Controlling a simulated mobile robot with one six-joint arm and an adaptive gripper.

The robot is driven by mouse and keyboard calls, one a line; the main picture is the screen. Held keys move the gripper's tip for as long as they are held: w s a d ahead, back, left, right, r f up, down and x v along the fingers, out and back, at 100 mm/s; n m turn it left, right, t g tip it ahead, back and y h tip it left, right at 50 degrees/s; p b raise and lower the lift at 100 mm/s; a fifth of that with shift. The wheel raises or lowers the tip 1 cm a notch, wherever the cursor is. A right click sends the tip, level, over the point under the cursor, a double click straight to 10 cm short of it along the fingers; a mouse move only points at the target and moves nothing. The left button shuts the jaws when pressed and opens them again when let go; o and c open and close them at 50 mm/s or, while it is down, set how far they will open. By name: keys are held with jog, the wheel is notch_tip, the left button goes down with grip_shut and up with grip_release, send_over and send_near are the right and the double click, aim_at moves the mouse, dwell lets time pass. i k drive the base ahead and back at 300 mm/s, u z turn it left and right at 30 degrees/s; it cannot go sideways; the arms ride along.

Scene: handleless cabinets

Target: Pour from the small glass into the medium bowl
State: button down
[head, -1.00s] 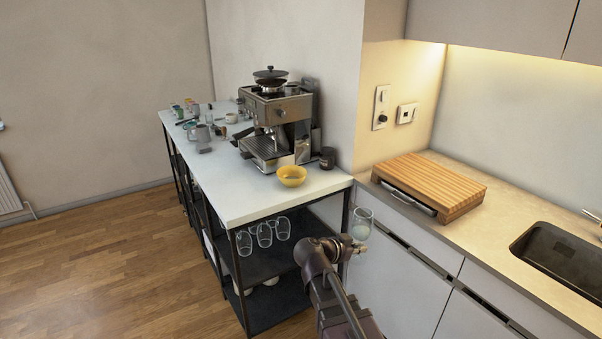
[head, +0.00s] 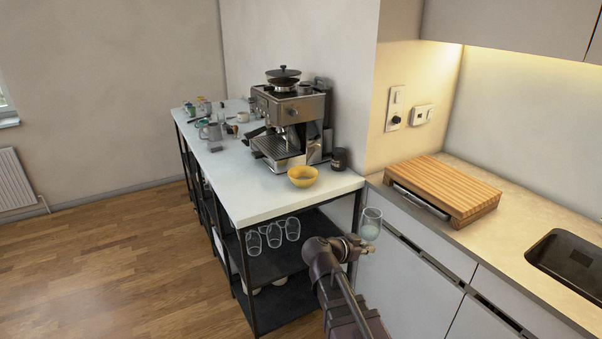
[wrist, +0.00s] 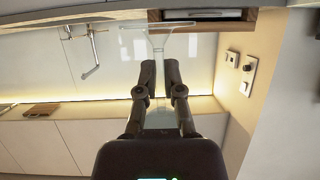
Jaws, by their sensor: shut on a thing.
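My gripper (head: 354,243) is shut on the small glass (head: 371,224), a clear tumbler with something pale in its lower part. The glass is about upright, in the air in front of the lower cabinets. In the wrist view my gripper's fingers (wrist: 158,84) are on either side of clear glass that is hard to make out. The medium bowl (head: 303,176) is yellow and stands upright on the near end of the white-topped shelf unit. The glass is to the right of the bowl and nearer to me, clear of it. The bowl's inside is barely visible.
A coffee machine (head: 288,122) with a pan on top stands behind the bowl, and a dark jar (head: 339,158) beside it. A wooden board (head: 447,188) lies on the right counter. The shelf top's near left is clear.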

aim_at(302, 176)
jog(key=i, duration=0.95)
jog(key=z, duration=0.05)
